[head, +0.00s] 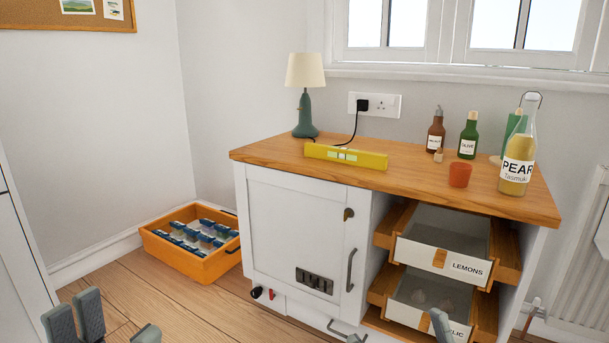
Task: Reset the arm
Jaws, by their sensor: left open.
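My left gripper (110,322) shows at the bottom left, with its grey fingers spread apart and nothing between them. It is over the wooden floor, in front of the orange crate and apart from it. The rest of my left arm is below the picture. A grey fingertip of my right gripper (440,325) shows at the bottom edge, in front of the lower drawer. The rest of it is out of the picture, so its opening cannot be seen.
A white cabinet (293,228) with a wooden top carries a lamp (305,95), a yellow level (346,157), an orange cup (460,175) and several bottles. Two labelled drawers (441,262) are at its right. An orange crate (190,267) stands on the floor (165,300).

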